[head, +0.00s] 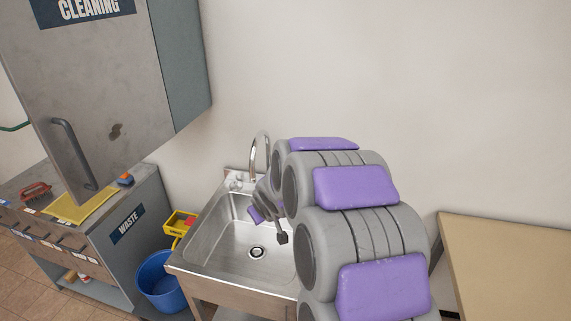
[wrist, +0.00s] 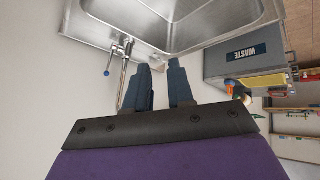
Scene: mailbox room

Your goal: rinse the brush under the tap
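The steel sink (head: 215,240) stands against the wall, with its curved tap (head: 262,150) at the back. In the wrist view the tap (wrist: 124,75) is left of my gripper's fingers, with a blue-ended part beside it. My gripper (wrist: 162,75) shows two dark fingers with a narrow gap and nothing visible between them. In the head view my arm covers the sink's right side and hides most of the gripper. A red item (head: 35,190), possibly the brush, lies on the grey cabinet at the far left; it is too small to be sure.
The grey WASTE cabinet (head: 128,226) stands left of the sink, with a yellow cloth (head: 85,205) on top. A blue bucket (head: 160,285) and a yellow bin (head: 180,222) are between them. The CLEANING cupboard (head: 110,90) hangs above. A beige table (head: 510,260) is at right.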

